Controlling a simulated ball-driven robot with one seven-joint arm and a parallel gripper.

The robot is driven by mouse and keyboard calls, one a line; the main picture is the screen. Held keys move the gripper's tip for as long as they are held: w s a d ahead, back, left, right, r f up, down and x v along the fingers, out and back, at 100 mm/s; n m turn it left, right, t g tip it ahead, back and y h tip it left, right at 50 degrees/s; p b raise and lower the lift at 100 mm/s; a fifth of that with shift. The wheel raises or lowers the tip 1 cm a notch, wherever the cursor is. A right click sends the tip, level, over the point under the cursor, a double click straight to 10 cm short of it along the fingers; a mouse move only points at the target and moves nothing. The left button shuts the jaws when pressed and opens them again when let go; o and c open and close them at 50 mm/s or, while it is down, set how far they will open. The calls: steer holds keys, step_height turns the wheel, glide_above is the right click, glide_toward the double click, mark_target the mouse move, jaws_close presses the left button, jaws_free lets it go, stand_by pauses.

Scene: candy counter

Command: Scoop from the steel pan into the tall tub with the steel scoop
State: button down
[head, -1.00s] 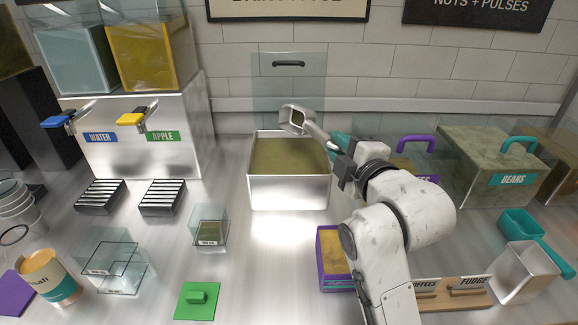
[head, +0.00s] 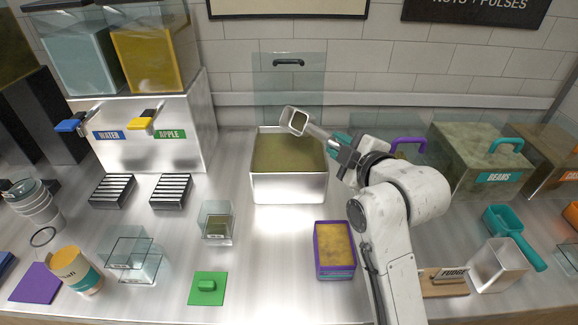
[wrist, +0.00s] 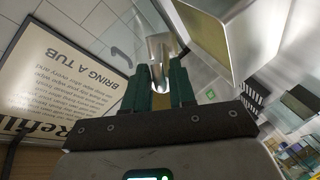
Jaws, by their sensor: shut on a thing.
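The steel pan (head: 289,188) stands at the middle back of the counter, filled with a brownish-green loose substance. In the wrist view the scoop (wrist: 160,48) sticks out beyond the fingers, with the pan (wrist: 215,35) at the upper right. A clear tub (head: 216,222) with some dark green content stands front left of the pan; I cannot tell for sure whether it is the tall tub.
A purple tub (head: 334,270) with yellow content stands in front of the pan. A green lid (head: 207,288) and clear empty tubs (head: 130,255) lie front left. Dispensers (head: 150,130) stand at left, a beans bin (head: 480,165) at right.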

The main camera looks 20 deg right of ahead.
steer(key=m+p, duration=0.1)
steer(key=p, duration=0.1)
steer(key=d+r+m+g+y+p, duration=0.1)
steer(key=p, duration=0.2)
steer(key=shift+w, duration=0.25)
steer(key=shift+d+f+m+g+p, duration=0.15)
steer(key=shift+m+g+p, duration=0.15)
steer(key=shift+p, duration=0.15)
steer(key=shift+w+f+y, duration=0.1)
steer(key=shift+f+y, duration=0.1)
steer(key=shift+y, duration=0.1)
